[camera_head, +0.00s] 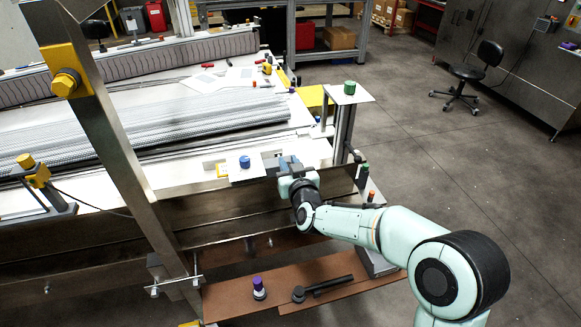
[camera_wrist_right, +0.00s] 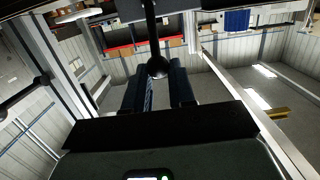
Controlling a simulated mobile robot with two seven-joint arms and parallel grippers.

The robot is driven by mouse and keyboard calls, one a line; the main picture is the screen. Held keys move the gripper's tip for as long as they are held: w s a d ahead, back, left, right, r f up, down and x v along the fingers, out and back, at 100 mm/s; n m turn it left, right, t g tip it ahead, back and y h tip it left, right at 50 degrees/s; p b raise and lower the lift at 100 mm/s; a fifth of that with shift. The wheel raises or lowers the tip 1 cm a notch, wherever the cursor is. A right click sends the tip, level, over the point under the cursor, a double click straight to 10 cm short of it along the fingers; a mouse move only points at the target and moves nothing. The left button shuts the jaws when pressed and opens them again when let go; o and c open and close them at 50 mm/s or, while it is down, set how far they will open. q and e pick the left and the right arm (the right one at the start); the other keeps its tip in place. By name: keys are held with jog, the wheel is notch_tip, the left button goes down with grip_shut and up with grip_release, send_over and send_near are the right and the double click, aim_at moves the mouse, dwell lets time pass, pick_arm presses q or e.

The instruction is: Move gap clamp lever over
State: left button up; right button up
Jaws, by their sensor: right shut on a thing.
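My right gripper (camera_head: 285,164) is at the edge of the conveyor frame, just right of a blue knob (camera_head: 244,162) on a pale plate (camera_head: 240,174). In the right wrist view, its two dark fingers (camera_wrist_right: 159,92) are closed about a black lever (camera_wrist_right: 152,30) with a round knob end (camera_wrist_right: 158,67). The knob lies at the fingertips. In the head view the gripper and its wrist hide most of this lever. I cannot tell its full position. My left gripper is in neither view.
A green knob (camera_head: 350,87) stands on a post plate to the right. Below, a brown shelf (camera_head: 236,294) carries a purple-topped knob (camera_head: 258,288) and a black handle (camera_head: 325,287). A slanted metal beam (camera_head: 118,150) crosses the left. The floor (camera_head: 440,150) at right is open.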

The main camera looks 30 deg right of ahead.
jog(key=shift+w+r, duration=0.1)
jog(key=shift+r, duration=0.05)
jog(key=shift+w+d+r, duration=0.1)
jog(key=shift+w+r, duration=0.05)
jog(key=shift+w, duration=0.1)
jog(key=o, duration=0.9)
